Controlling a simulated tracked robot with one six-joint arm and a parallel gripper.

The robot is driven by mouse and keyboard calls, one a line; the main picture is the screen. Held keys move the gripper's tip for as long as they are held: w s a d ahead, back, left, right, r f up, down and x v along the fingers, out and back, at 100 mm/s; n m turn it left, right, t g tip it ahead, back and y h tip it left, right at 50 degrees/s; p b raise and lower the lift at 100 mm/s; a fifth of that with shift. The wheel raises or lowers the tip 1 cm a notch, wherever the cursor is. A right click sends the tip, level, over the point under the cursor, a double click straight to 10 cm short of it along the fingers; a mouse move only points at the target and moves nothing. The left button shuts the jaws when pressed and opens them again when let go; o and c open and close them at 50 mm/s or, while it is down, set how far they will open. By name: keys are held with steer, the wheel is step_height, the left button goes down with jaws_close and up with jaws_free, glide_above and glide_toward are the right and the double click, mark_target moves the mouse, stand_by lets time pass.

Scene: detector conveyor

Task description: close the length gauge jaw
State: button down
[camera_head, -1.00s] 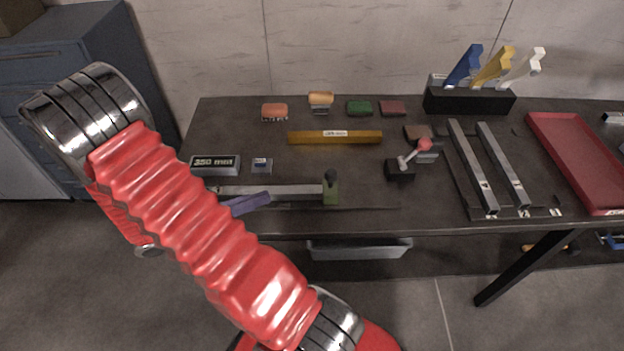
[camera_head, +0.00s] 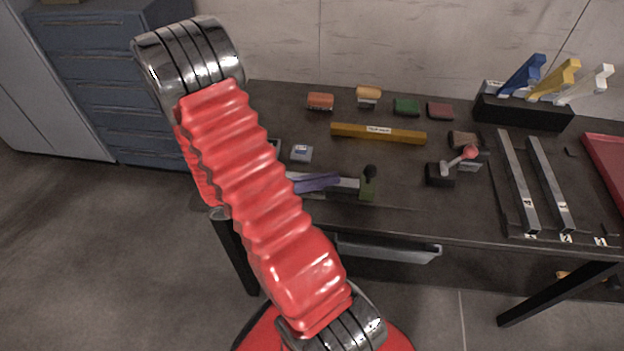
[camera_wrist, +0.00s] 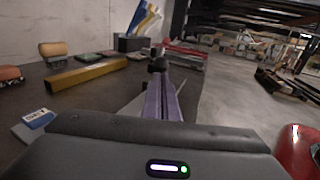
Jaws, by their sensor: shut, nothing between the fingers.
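The length gauge is a grey bar (camera_head: 346,184) along the table's front edge, its left part hidden behind my arm. Its green jaw (camera_head: 368,187) with a black knob (camera_head: 370,171) stands at the visible right end. My gripper (camera_head: 336,179) has purple fingers that are shut and empty. They point right over the bar, tips a little left of the green jaw. In the wrist view, the fingers (camera_wrist: 160,90) point forward, with the black knob (camera_wrist: 158,64) just beyond the tips. I cannot tell whether they touch the jaw.
A yellow bar (camera_head: 378,134) and small coloured blocks lie behind the gauge. A red-knobbed lever (camera_head: 470,152), two metal rails and a rack (camera_head: 525,112) are to the right.

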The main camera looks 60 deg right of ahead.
mark_target(369, 179)
steer(key=shift+x, duration=3)
